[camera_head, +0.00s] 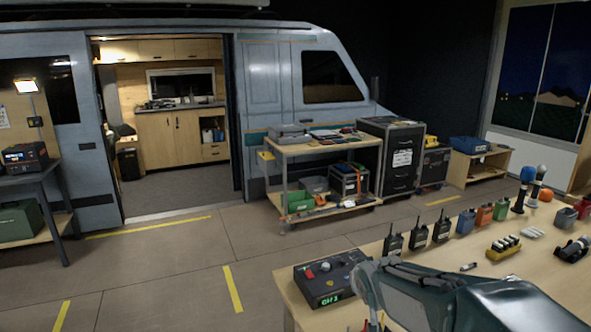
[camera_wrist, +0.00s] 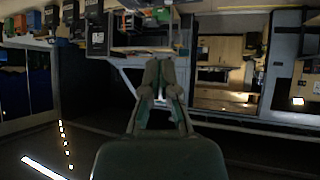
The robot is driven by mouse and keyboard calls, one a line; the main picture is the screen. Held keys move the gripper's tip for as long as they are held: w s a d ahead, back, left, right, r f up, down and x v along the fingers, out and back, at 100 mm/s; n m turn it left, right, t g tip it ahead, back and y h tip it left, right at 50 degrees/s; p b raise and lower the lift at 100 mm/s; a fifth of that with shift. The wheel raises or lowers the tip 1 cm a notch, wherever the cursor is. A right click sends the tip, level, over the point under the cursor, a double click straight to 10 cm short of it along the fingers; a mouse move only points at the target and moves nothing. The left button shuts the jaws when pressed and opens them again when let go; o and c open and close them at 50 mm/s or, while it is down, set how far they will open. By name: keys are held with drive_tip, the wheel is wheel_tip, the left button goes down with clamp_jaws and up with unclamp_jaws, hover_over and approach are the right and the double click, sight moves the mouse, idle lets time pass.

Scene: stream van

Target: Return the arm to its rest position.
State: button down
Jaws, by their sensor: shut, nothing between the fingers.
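My gripper (camera_wrist: 160,66) shows in the wrist view, with its two green-grey fingers close together at the tips. It is shut and holds nothing. The wrist view is upside down, and the fingers stand in front of the distant van and cart, touching nothing that I can see. In the head view, my grey-green arm (camera_head: 440,295) crosses the lower right, in front of the wooden table. I cannot make out the fingertips in the head view.
A control box (camera_head: 330,277) sits on the wooden table (camera_head: 420,262) close to my arm. Several radios (camera_head: 418,235), batteries and microphones (camera_head: 524,190) stand farther back. A cart (camera_head: 322,147) stands by the van (camera_head: 265,75). The floor (camera_head: 170,270) at left is clear.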

drive_tip(key=s+d+r+m+g, duration=0.1)
drive_tip(key=s+g, duration=0.3)
drive_tip(key=s, duration=2.3)
drive_tip(key=shift+s+d+r+m, duration=0.15)
drive_tip(key=shift+s+r+m, duration=0.05)
drive_tip(key=shift+r+m, duration=0.1)
drive_tip(key=shift+d, duration=0.15)
